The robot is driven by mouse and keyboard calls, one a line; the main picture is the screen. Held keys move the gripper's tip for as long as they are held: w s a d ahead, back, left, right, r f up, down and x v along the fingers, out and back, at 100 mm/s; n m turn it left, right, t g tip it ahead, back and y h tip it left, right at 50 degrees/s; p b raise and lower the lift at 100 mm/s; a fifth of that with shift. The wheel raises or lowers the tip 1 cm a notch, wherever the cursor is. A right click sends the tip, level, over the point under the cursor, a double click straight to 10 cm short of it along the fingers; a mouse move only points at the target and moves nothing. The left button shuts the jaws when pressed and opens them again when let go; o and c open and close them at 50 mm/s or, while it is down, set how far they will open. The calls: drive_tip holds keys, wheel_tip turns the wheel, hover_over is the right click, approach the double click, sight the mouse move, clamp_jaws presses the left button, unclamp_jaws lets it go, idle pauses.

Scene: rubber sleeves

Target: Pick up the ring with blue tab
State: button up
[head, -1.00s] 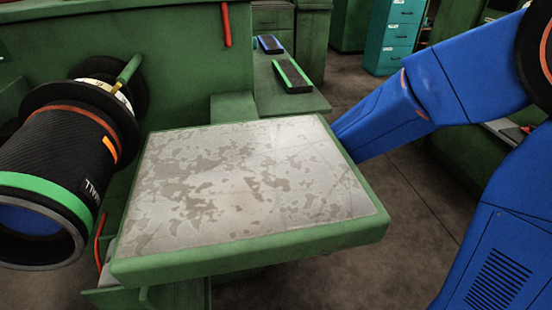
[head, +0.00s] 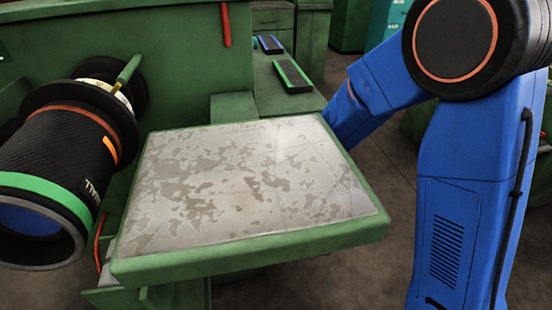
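I cannot make out a ring with a blue tab in the head view. A large black ribbed sleeve (head: 50,150) lies on its side on a spindle at the left. It has a green band at its near end, a blue interior, an orange tab and white lettering. My blue arm reaches in from the right and passes down behind the far right edge of the table. My gripper is not in view.
A green-rimmed table (head: 250,253) with a worn, bare grey top fills the middle. Behind it, a black pad with a green edge (head: 293,76) and one with a blue edge (head: 270,44) lie on a green ledge. A red handle (head: 226,25) hangs at the back.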

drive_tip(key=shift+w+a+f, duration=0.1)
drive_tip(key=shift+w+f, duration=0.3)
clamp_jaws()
